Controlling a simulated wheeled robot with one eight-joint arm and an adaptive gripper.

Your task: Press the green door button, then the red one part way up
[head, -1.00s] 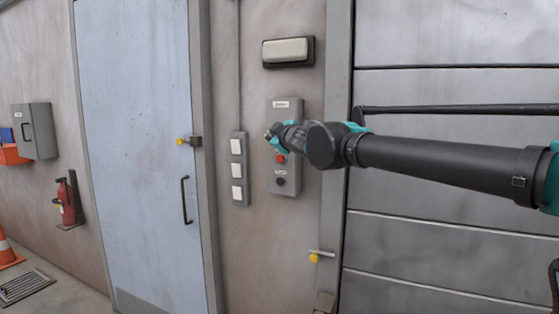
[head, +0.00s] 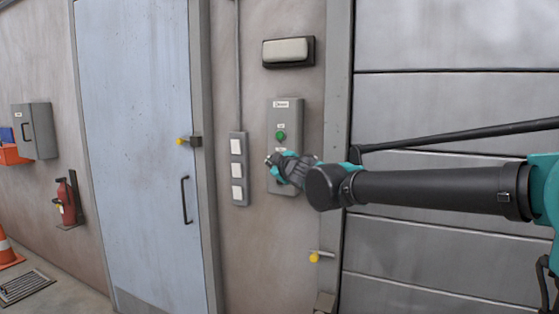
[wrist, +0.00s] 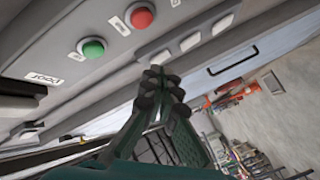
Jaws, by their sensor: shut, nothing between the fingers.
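The grey control box (head: 285,103) is on the wall beside the sectional door (head: 440,95). Its green button (head: 280,136) is uncovered in the head view and also shows in the wrist view (wrist: 93,48). The red button (wrist: 141,17) shows in the wrist view; my gripper and arm hide it in the head view. My gripper (head: 271,160) is shut and empty, in front of the box below the green button. In the wrist view my gripper (wrist: 157,78) points toward the box, with its tips apart from both buttons in the picture. Contact with the box cannot be told.
A strip of white switches (head: 237,170) is just left of the box. A pale blue door (head: 140,130) stands further left, with a yellow-knobbed latch (head: 188,141). A lamp (head: 288,51) is above the box. A yellow-tipped lever (head: 315,257) sticks out below right.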

